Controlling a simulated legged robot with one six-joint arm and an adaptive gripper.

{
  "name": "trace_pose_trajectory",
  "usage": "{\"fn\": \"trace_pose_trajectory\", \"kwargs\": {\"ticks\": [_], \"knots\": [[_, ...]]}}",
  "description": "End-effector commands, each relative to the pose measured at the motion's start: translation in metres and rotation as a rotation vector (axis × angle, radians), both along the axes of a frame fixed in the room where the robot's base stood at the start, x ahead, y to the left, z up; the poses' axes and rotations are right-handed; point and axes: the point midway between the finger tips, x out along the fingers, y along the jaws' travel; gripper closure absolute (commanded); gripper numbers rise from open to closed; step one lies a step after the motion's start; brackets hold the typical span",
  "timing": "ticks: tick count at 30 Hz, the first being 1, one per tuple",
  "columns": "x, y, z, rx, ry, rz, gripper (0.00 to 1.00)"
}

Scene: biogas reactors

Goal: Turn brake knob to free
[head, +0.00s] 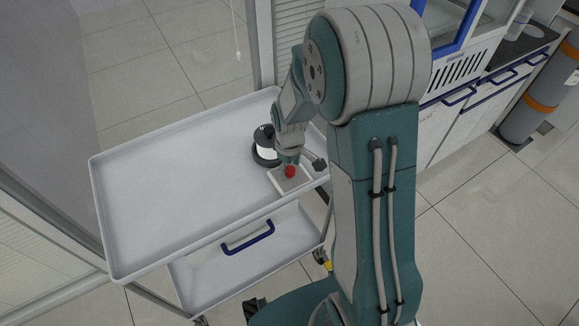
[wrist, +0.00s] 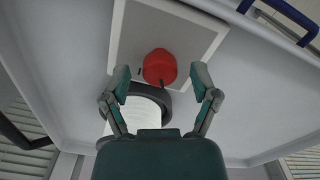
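The brake knob is a red knob (head: 290,171) on a pale square plate (head: 303,183) near the right end of the white cart's top tray. In the wrist view the red knob (wrist: 159,67) sits just beyond and between my gripper's fingertips, on its pale plate (wrist: 200,38). My gripper (wrist: 160,84) is open, one finger on either side, with gaps to the knob. In the head view my gripper (head: 300,161) is over the plate, partly hidden by my arm.
A black and white cylindrical object (head: 263,146) stands on the tray beside the plate, close to my gripper. The tray's raised rim (head: 200,245) runs around it. The tray's left part is empty. Cabinets (head: 480,105) stand right.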

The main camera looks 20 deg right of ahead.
Motion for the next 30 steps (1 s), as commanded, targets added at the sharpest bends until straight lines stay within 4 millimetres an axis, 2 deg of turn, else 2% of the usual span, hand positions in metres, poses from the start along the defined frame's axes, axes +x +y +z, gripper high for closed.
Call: {"fn": "trace_pose_trajectory", "kwargs": {"ticks": [1,4,5,17,23,30], "knots": [[0.0,0.0,0.0002,0.0,0.0,0.0,0.53],[0.0001,0.0,0.0,0.0,0.0,0.0,0.97],[0.0001,0.0,-0.0001,0.0,0.0,0.0,1.0],[-0.0001,0.0,-0.0006,0.0,0.001,-0.041,1.0],[-0.0004,0.0,-0.0008,0.0,0.002,-0.151,1.0],[-0.0006,0.0001,-0.0011,-0.001,0.003,-0.361,1.0]]}}
